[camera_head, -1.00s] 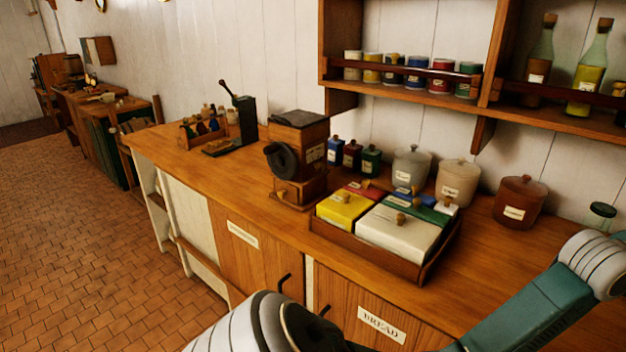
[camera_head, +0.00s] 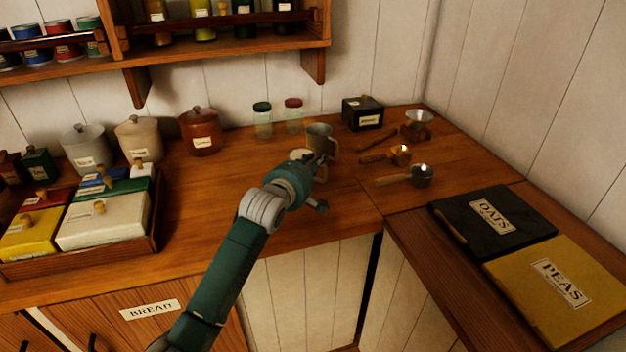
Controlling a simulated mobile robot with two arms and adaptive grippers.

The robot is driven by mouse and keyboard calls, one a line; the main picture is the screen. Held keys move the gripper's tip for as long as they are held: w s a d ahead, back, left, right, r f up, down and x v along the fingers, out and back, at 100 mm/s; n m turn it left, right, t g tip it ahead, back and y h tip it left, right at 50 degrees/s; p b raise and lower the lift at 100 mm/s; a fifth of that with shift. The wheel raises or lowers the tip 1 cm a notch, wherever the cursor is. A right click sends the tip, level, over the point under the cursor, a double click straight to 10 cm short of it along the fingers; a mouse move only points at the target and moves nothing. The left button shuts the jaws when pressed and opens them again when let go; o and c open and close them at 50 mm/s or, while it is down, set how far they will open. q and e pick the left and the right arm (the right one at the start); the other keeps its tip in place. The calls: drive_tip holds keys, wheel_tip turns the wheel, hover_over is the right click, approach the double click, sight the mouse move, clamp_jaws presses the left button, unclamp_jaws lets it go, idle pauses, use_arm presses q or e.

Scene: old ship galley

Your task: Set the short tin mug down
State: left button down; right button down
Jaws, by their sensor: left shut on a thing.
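A short grey tin mug (camera_head: 319,135) is near the back of the wooden counter, with its handle on the right. My left gripper (camera_head: 321,160) is at the near side of the mug and shut on it. The gripper and wrist hide the mug's lower part, so I cannot tell whether its base touches the counter. A pale round thing (camera_head: 300,154) shows just left of the gripper, partly hidden. My right gripper is not in view.
Two glass jars (camera_head: 293,115) and a black box (camera_head: 363,113) stand behind the mug. Several small scoops or ladles (camera_head: 421,173) lie to its right. A red-brown canister (camera_head: 201,132) stands left.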

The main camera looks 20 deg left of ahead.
sight(316, 180)
use_arm(q)
drive_tip(key=shift+f, duration=2.95)
drive_tip(key=shift+f, duration=0.2)
drive_tip(key=c, duration=1.6)
unclamp_jaws()
drive_tip(key=shift+r, duration=0.1)
drive_tip(key=v, duration=1.2)
drive_tip(key=shift+r+b, duration=0.1)
drive_tip(key=shift+b, duration=0.25)
